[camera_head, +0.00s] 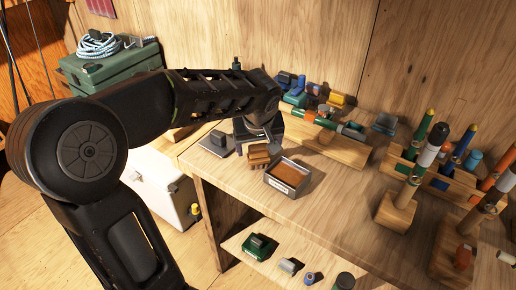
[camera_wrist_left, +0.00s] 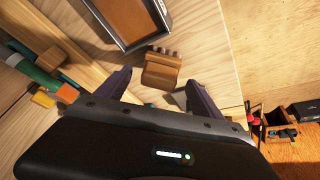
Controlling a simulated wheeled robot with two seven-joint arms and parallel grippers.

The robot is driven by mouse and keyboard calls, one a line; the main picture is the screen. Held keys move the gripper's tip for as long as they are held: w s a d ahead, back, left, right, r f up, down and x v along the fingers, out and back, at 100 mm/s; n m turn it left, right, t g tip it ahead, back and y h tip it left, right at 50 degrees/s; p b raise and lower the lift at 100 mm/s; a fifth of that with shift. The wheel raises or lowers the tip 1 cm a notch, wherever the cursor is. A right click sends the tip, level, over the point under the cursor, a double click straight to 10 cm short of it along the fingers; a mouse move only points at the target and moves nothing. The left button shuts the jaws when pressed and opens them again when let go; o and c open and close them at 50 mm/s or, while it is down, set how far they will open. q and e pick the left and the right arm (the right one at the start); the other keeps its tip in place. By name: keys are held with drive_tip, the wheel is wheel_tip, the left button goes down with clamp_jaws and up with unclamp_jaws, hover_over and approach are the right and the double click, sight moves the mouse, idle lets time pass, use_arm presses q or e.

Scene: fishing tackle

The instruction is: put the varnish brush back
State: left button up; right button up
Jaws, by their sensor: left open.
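My left gripper (camera_head: 258,138) is open over the left part of the workbench. In the left wrist view, its two dark fingers (camera_wrist_left: 156,86) are spread with nothing gripped between them. A small brown notched wooden block (camera_head: 262,154) stands just in front of the gripper. I cannot make out the varnish brush for certain.
A grey plate with a dark block on it (camera_head: 217,143) lies left of the gripper. Behind, a green rod (camera_head: 325,122) lies on a wooden stand (camera_head: 343,150). Upright handles (camera_head: 428,155) crowd the right. The bench front (camera_head: 335,205) is clear.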

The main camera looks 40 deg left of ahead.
use_arm(q)
drive_tip(key=v, duration=0.9)
drive_tip(key=shift+r, duration=0.4)
drive_tip(key=shift+s, duration=0.15)
